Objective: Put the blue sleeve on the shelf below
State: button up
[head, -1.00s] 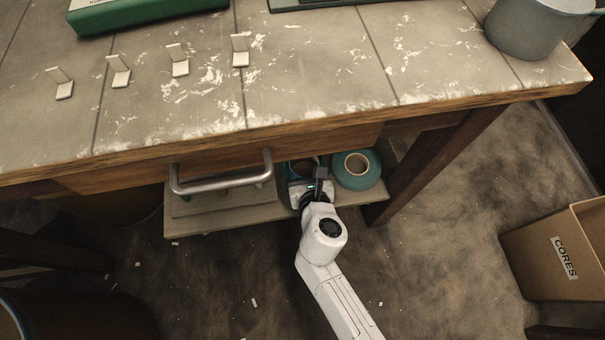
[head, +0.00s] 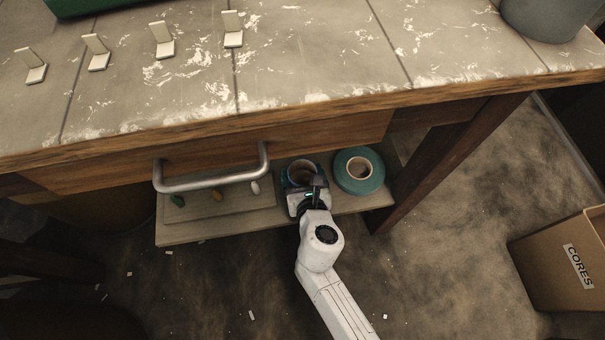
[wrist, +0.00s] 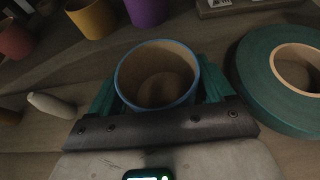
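The blue sleeve (wrist: 157,76), a short open tube with a blue rim and brown inside, stands upright between the teal fingers of my gripper (wrist: 160,90) in the wrist view. The fingers lie close against both its sides. In the head view the sleeve (head: 303,173) is at the shelf (head: 225,225) under the bench, with my gripper (head: 304,184) around its near side. The shelf surface shows beneath it; whether its bottom touches the shelf is hard to tell.
A teal tape roll (head: 359,171) lies on the shelf just right of the sleeve. A drawer handle (head: 212,180) juts out at left above the shelf. Yellow (wrist: 92,18) and purple (wrist: 147,10) sleeves stand behind. A pale tapered piece (wrist: 51,104) lies left. A CORES box (head: 565,262) sits right.

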jog(key=o, duration=0.3)
jog(key=shift+r, duration=0.1)
jog(key=shift+s+r, duration=0.1)
jog(key=shift+r, duration=0.1)
jog(key=p+v, duration=0.4)
jog(key=v, duration=0.7)
jog(key=shift+s+d+p, duration=0.2)
jog(key=shift+s+p, duration=0.2)
